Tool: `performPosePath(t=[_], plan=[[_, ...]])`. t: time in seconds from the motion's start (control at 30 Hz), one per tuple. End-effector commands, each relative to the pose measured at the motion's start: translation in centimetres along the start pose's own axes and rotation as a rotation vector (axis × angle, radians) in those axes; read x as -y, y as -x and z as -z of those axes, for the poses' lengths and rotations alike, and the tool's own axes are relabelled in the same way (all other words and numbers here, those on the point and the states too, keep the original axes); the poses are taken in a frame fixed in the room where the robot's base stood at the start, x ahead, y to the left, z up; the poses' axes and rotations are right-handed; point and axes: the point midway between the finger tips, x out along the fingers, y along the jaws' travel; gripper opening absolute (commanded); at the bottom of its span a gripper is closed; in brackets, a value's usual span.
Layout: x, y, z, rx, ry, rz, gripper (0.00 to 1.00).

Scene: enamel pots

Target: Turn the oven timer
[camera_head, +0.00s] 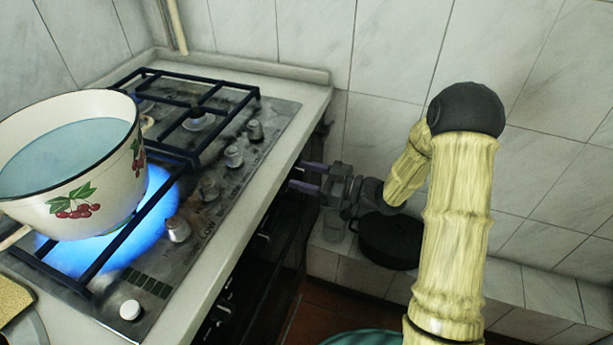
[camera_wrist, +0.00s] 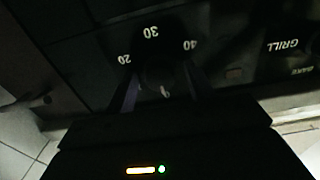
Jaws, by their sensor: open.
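The oven timer (camera_wrist: 160,74) shows in the wrist view as a dark round knob on the black oven panel, with the white numbers 20, 30 and 40 around it. It is dim, and its pointer cannot be made out clearly. My gripper (camera_wrist: 163,88) is open, with one purple finger on each side of the knob. Whether the fingers touch it cannot be told. In the head view my gripper (camera_head: 303,178) reaches left to the oven front (camera_head: 262,250) below the stove's edge; the timer is hidden there.
A cream pot with cherries (camera_head: 92,190) holds bluish liquid over a lit blue flame on the stove. Stove knobs (camera_head: 178,229) line the top's right side. A black pot (camera_head: 388,240) stands on a tiled ledge below my arm. GRILL lettering (camera_wrist: 283,45) marks the panel at right.

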Motion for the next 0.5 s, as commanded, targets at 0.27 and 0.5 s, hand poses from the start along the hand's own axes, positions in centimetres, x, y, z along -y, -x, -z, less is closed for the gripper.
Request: performPosePath(t=[0.27,0.5], plan=[[-0.05,0.08,0.01,0.0,0.0,-0.001,0.36],[0.0,0.0,0.01,0.0,0.0,0.0,0.11]])
